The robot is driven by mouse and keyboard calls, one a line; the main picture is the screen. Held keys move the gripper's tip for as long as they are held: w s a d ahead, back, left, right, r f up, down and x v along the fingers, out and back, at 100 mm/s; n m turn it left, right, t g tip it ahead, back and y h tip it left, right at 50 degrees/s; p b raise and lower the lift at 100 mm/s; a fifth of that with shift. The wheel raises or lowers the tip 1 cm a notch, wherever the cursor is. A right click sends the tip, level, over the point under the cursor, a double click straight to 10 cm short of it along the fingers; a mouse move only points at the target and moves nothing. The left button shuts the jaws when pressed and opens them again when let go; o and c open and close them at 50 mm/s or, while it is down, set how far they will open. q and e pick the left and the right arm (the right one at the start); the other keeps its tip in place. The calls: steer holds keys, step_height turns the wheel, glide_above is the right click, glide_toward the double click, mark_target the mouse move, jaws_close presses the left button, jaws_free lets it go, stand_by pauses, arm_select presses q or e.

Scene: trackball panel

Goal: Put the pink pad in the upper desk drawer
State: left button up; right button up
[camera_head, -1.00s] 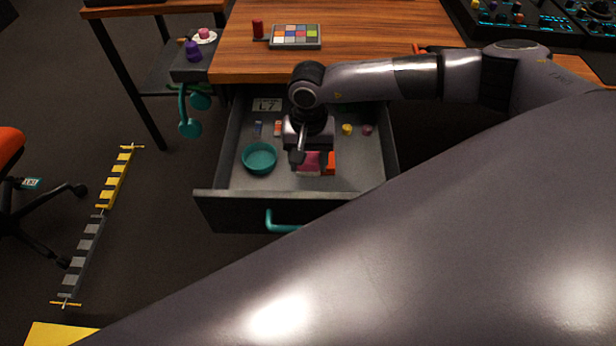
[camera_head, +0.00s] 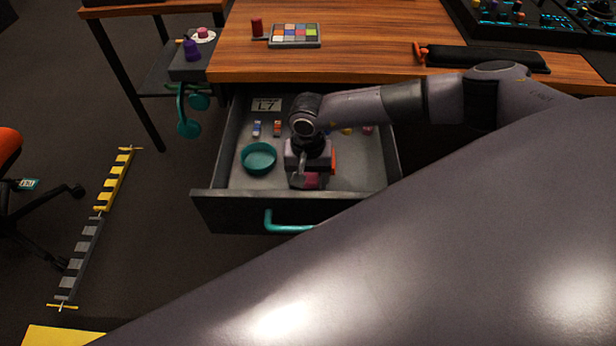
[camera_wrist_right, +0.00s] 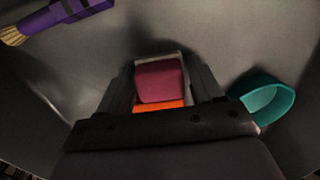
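The upper desk drawer (camera_head: 222,208) is pulled open below the wooden desk top. My right gripper (camera_head: 312,177) points down inside it, near its front wall. The pink pad (camera_head: 312,181) shows at the fingertips, mostly covered by the gripper. In the right wrist view the pink pad (camera_wrist_right: 160,81) sits between the two fingers of the right gripper (camera_wrist_right: 162,85), close against both. An orange patch (camera_wrist_right: 160,104) shows just behind the pad; I cannot tell whether it is a separate thing. Whether the pad touches the drawer floor is unclear. My left gripper is not in view.
A teal bowl (camera_head: 258,158) stands left of the gripper in the drawer. Small blocks (camera_head: 277,128) lie farther back, and a purple brush (camera_wrist_right: 62,14) shows in the wrist view. A teal handle (camera_head: 287,227) is on the drawer front.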

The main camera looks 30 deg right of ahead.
steer(key=shift+o, duration=0.6)
steer(key=shift+r, duration=0.1)
steer(key=shift+r, duration=0.15)
step_height(320, 180, up, 12)
steer(key=p, duration=0.2)
